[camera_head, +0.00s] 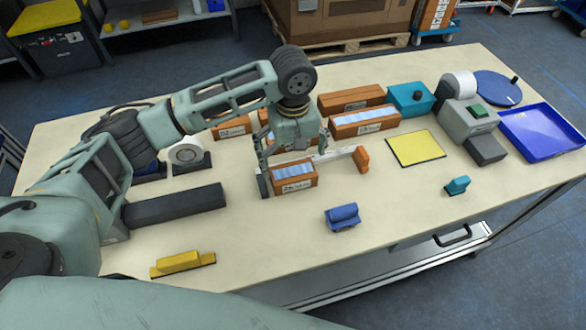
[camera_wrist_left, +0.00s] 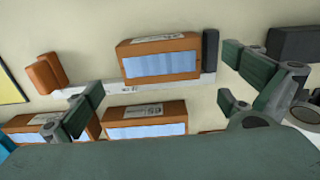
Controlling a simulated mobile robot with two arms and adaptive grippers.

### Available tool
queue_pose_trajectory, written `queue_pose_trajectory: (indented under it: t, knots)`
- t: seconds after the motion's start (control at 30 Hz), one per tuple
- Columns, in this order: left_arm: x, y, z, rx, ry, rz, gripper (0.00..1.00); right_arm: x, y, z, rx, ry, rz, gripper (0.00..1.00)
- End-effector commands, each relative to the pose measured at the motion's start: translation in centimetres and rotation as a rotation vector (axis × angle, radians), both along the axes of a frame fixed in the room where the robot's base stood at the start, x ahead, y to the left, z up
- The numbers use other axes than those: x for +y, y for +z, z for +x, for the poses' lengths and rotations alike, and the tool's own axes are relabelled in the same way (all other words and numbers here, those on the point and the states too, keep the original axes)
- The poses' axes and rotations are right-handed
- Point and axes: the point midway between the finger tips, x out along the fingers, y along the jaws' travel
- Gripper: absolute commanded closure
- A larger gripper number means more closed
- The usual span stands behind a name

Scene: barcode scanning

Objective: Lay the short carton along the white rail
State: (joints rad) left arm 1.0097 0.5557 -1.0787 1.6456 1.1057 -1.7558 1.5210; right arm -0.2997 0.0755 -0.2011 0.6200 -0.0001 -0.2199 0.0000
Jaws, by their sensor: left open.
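The short carton (camera_head: 297,184), orange-brown with a pale blue striped top and a white label, lies flat on the table. Its long side runs along the white rail (camera_head: 335,155), seemingly against it, with one end close to the rail's dark end stop (camera_head: 264,185). In the left wrist view the carton (camera_wrist_left: 160,65) lies beside the rail (camera_wrist_left: 135,87), near the dark stop (camera_wrist_left: 210,50); an orange stop (camera_wrist_left: 45,73) is at the other end. My left gripper (camera_head: 293,158) is open above the carton and rail, its fingers apart and empty. My right gripper is out of view.
Several other cartons (camera_head: 365,121) stand behind the rail. A blue block (camera_head: 342,217) and a yellow block (camera_head: 182,262) lie nearer the front edge. A yellow pad (camera_head: 416,148), a grey device (camera_head: 468,122) and a blue tray (camera_head: 541,132) are to the right. The front middle has free room.

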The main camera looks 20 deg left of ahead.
Motion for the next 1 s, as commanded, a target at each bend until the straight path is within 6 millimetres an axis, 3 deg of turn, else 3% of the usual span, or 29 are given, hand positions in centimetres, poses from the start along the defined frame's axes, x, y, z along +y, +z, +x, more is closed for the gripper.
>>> queue_pose_trajectory:
  t: [0.2, 0.4, 1.0]
  knots:
    - [-0.1, 4.2, 0.0, -0.003, -0.001, -0.002, 0.0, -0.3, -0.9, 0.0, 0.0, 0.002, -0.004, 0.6]
    - [0.0, 6.1, 0.0, 0.001, 0.0, -0.001, 0.0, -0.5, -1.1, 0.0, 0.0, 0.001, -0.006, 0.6]
    - [0.0, 6.3, 0.0, 0.001, -0.001, -0.001, 0.0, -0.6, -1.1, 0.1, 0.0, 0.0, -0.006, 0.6]
